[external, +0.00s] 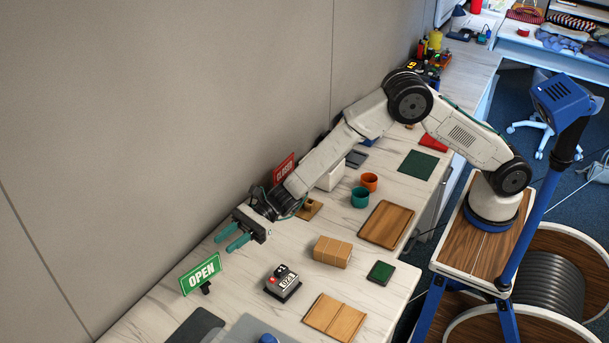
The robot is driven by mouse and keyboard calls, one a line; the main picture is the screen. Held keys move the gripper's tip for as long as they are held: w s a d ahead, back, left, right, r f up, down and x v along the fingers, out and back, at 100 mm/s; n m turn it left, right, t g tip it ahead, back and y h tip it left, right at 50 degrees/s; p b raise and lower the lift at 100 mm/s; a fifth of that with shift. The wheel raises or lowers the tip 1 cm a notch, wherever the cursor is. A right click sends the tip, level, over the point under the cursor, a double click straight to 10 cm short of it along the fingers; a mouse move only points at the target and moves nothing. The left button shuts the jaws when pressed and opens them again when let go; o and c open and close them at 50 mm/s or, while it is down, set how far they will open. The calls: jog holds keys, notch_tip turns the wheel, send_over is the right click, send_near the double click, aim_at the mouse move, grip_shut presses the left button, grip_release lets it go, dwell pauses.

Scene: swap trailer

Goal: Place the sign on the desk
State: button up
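A green OPEN sign (200,273) stands upright on a small dark base on the white marbled desk (240,292), near the wall side at the lower left. A red CLOSED sign (284,168) shows farther back by the wall, partly hidden by my arm. My gripper (228,238) has two teal fingers spread apart with nothing between them. It is just behind and above the OPEN sign, pointing left toward the wall, apart from the sign.
A counter device (283,282), a cardboard box (332,251), a wooden tray (386,225), a teal cup (361,197) and an orange cup (369,182) stand right of my gripper. A dark mat (196,328) lies in front. The grey wall (150,130) bounds the left.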

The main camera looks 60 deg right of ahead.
jog(key=shift+w+a+f+m+t, duration=0.1)
jog(key=shift+a+f+m+t, duration=0.25)
jog(key=shift+f, duration=0.25)
jog(key=shift+w+a+f+m+t, duration=0.15)
jog(key=shift+a+f+m, duration=0.1)
jog(key=shift+a+f, duration=0.3)
send_over(206, 281)
jog(key=shift+w+d, duration=0.15)
jog(key=shift+d, duration=0.05)
grip_shut()
